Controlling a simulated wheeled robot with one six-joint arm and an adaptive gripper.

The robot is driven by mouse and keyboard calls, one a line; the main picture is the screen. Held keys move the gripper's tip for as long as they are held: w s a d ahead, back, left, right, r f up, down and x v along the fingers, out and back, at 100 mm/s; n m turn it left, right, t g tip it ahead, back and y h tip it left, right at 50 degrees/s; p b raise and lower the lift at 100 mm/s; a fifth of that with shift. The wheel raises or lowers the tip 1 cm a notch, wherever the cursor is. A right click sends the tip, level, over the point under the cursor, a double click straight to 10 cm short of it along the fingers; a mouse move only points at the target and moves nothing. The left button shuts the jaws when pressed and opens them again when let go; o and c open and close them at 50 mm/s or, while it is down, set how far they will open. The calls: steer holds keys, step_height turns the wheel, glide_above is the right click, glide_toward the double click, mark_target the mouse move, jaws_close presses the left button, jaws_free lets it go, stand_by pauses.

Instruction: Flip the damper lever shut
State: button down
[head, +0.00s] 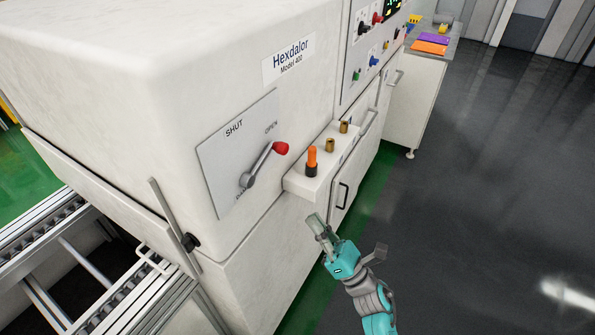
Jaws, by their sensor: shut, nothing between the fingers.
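The damper lever (261,163) is a grey metal arm with a red knob (281,148) on a grey plate (213,160) on the white machine's front. The plate reads SHUT at upper left and OPEN at upper right. The lever tilts up to the right, its knob just below the OPEN label. My gripper (314,221) is below and to the right of the lever, clear of it. Its fingers are closed together and empty, pointing up and to the left toward the machine. Nothing hides the lever.
A small ledge (300,184) with an orange-topped part (312,160) and brass fittings juts out right of the lever, above my gripper. A roller conveyor (50,250) is at lower left. A thin upright bar (168,212) stands near the plate. The dark floor at right is open.

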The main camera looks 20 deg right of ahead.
steer(key=shift+w+d+r+n+g+y, duration=0.2)
steer(key=shift+w+n+y, duration=0.1)
steer(key=shift+n, duration=0.35)
steer(key=shift+w+d+r+n+g+y, duration=0.1)
steer(key=shift+w+d+r+n+y, duration=0.15)
steer(key=shift+n, duration=0.4)
steer(key=shift+a, duration=0.1)
steer(key=s+d+r+x, duration=0.1)
steer(key=r+x, duration=0.1)
steer(key=x, duration=1)
steer(key=shift+r, duration=0.35)
steer(key=shift+y, duration=0.25)
